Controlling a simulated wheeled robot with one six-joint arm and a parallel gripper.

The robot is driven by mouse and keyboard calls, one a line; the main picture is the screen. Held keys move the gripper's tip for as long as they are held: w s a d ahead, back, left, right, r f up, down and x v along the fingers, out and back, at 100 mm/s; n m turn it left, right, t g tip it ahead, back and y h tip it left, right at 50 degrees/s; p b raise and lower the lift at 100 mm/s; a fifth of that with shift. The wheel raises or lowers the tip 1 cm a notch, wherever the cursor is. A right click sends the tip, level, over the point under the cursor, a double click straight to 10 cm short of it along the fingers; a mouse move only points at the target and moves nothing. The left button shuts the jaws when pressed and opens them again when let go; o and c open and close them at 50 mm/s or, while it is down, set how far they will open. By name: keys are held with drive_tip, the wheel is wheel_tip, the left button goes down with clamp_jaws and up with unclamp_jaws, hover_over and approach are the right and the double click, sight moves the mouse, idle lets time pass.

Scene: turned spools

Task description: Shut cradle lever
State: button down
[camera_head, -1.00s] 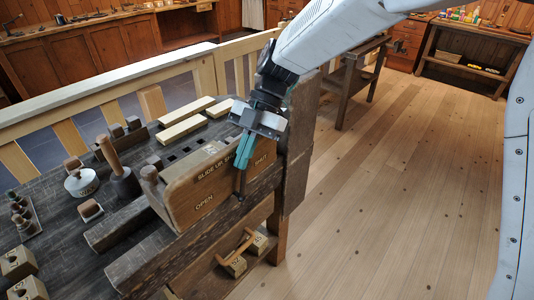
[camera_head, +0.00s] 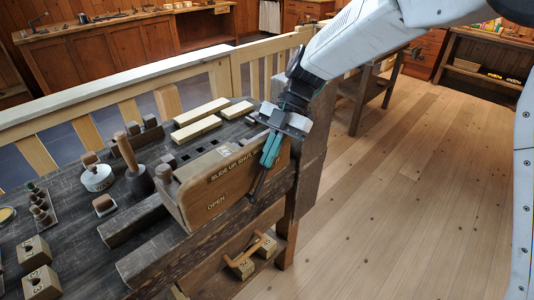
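The cradle lever (camera_head: 258,187) is a thin dark bar on the front of a wooden cradle box (camera_head: 224,192). It leans up to the right from its low end, away from the painted word OPEN at the box's lower left. My gripper (camera_head: 269,152) points down at the box's right end. Its teal fingers are close together at the lever's upper end and appear closed on it. The fingers hide the lever's top and the box's right-hand lettering.
The dark bench (camera_head: 72,221) holds a stem-handled dark tool (camera_head: 138,178), a white pot (camera_head: 97,177), pale bars (camera_head: 197,129) and small blocks. A pale railing (camera_head: 150,78) runs behind. Below is a shelf with a handled block (camera_head: 243,264). Open floor (camera_head: 400,200) lies right.

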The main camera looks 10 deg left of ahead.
drive_tip(key=shift+w+d+f, duration=0.3)
drive_tip(key=shift+w+d, duration=0.05)
drive_tip(key=shift+s+a+r, duration=0.25)
drive_tip(key=shift+s+r, duration=0.05)
drive_tip(key=shift+r, duration=0.15)
drive_tip(key=d+v, duration=0.1)
drive_tip(key=v, duration=0.8)
drive_tip(key=shift+w+f, duration=0.25)
drive_tip(key=shift+f, duration=0.15)
